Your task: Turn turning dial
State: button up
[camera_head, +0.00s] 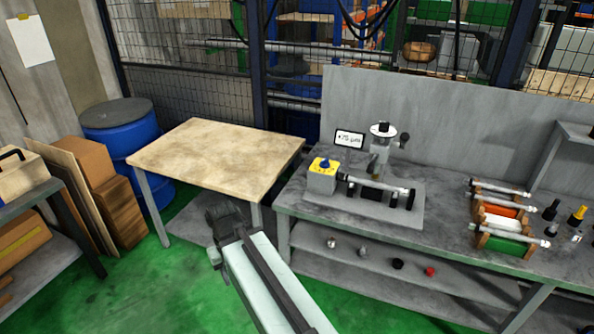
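The cylindrical grinder stands on a grey base plate (365,208) on the grey workbench (440,236). My gripper (218,222) is dark and sits left of the workbench, in front of the wooden table, well apart from the dial. Its fingers are too small and dark to tell whether they are open.
A wooden-topped table (215,155) stands left of the workbench. A blue barrel (122,140) and cardboard boxes (100,185) are farther left. A rack of rods (503,221) and small bottles (577,216) stand on the bench's right. Green floor is clear at front left.

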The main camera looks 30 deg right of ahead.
aim_at(324, 163)
jog(key=z, duration=0.4)
jog(key=i, duration=2)
jog(key=u, duration=0.4)
